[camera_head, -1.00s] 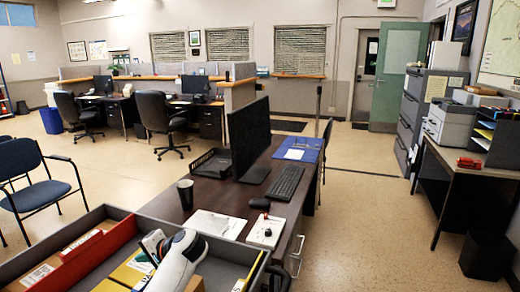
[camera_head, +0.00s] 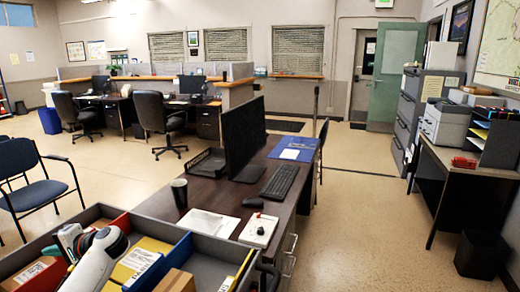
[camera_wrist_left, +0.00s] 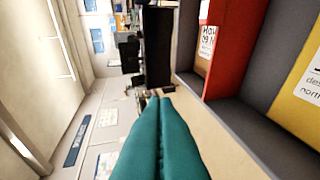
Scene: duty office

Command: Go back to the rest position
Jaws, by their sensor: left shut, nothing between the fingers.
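My left gripper (camera_head: 68,242) is at the lower left of the head view, at the end of my white arm, above the left part of a grey open box (camera_head: 222,242). In the left wrist view its teal fingers (camera_wrist_left: 163,102) lie together, with nothing between them. A red divider (camera_wrist_left: 219,50) and the grey wall of the box (camera_wrist_left: 258,130) are to the right of the fingers in that view. My right gripper is not in view.
The box holds yellow and blue files (camera_head: 180,252) and a brown carton (camera_head: 175,281). Behind it is a dark desk (camera_head: 222,190) with a monitor (camera_head: 240,137), a cup (camera_head: 179,192) and papers (camera_head: 208,222). A blue chair (camera_head: 35,185) stands left.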

